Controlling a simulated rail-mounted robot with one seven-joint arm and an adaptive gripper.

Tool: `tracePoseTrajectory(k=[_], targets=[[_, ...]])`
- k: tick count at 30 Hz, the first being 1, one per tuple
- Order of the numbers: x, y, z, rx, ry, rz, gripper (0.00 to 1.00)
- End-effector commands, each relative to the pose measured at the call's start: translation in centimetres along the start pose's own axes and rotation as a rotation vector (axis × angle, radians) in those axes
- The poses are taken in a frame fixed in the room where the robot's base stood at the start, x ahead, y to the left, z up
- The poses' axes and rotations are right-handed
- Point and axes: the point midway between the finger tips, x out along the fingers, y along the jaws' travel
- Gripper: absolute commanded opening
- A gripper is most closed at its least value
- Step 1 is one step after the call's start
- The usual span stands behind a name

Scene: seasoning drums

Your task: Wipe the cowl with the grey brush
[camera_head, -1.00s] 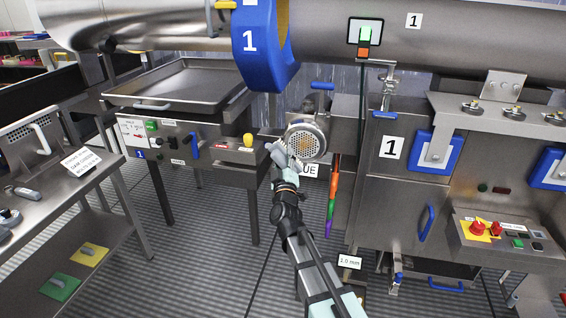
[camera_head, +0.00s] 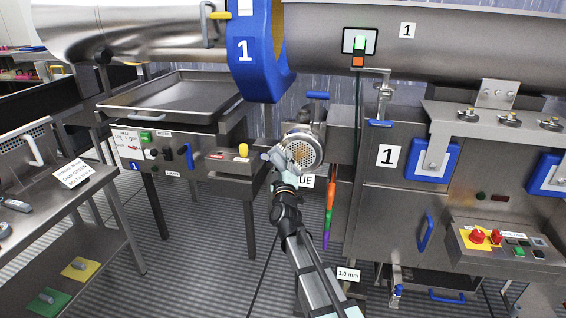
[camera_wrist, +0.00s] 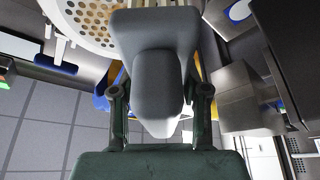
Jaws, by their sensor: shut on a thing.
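My gripper (camera_head: 279,160) is shut on the grey brush (camera_wrist: 158,80), which fills the middle of the wrist view between the two fingers. In the head view the brush is small and partly hidden by my gripper. The cowl (camera_head: 305,148), a round motor cover with a perforated face, is just right of and behind my gripper. Its perforated face (camera_wrist: 88,20) also shows at the top left of the wrist view, close to the brush. I cannot tell whether the brush touches the cowl.
A steel tray table with a control panel (camera_head: 165,150) stands left of the cowl. A steel cabinet marked 1 (camera_head: 388,205) stands to the right. Coloured strips (camera_head: 329,205) hang below the cowl. A side bench (camera_head: 75,200) holds green and yellow pads.

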Motion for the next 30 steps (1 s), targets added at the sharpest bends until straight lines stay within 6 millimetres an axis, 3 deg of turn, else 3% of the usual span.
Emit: tracePoseTrajectory(k=[30], targets=[[1.4,0.0,0.6,-0.001,0.000,0.000,0.17]])
